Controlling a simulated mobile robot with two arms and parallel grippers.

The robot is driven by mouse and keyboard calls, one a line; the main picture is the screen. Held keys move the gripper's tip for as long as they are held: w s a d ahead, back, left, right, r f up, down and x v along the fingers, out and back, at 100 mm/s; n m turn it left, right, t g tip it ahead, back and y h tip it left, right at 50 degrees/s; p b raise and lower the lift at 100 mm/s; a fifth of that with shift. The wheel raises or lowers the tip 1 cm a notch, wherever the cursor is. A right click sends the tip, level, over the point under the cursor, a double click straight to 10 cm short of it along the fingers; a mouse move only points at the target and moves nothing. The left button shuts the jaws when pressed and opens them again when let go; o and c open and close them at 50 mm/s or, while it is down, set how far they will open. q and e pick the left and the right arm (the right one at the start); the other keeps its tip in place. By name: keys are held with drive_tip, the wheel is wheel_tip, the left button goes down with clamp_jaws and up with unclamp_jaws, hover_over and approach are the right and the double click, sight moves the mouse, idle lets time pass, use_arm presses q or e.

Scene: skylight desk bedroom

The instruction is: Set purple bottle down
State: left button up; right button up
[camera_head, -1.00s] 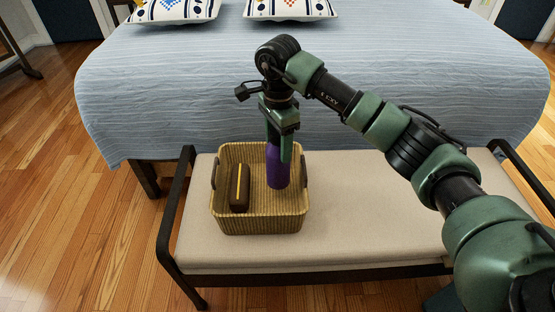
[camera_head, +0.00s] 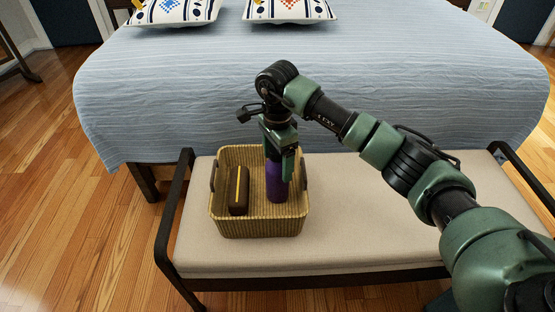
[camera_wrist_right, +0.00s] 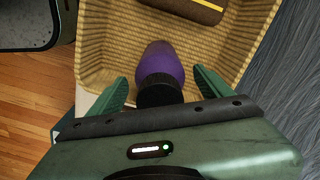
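The purple bottle (camera_head: 275,188) is upright inside the woven basket (camera_head: 258,227), in its right half. Its black cap (camera_wrist_right: 160,92) and purple body (camera_wrist_right: 161,65) show in the right wrist view. My right gripper (camera_head: 280,165) points down from above. Its two green fingers (camera_wrist_right: 161,80) are on either side of the bottle's top, with a gap visible on each side, so it looks open around the bottle. The bottle seems to rest on the basket floor, though contact at its base is hard to see. My left gripper is in no view.
A dark brown object with a yellow stripe (camera_head: 238,190) is in the basket's left half. The basket stands on the left of a beige bench (camera_head: 370,220) with dark armrests. The bench's right side is clear. A bed (camera_head: 400,75) stands behind.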

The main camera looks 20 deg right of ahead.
drive_tip(key=shift+r, duration=0.55)
wheel_tip(320, 180, up, 5)
drive_tip(key=shift+r+p, duration=0.1)
drive_tip(key=shift+p, duration=0.55)
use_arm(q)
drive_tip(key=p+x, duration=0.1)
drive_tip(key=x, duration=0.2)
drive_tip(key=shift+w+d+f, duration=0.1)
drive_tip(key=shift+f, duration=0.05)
use_arm(e)
wheel_tip(320, 180, up, 6)
drive_tip(key=shift+r, duration=0.1)
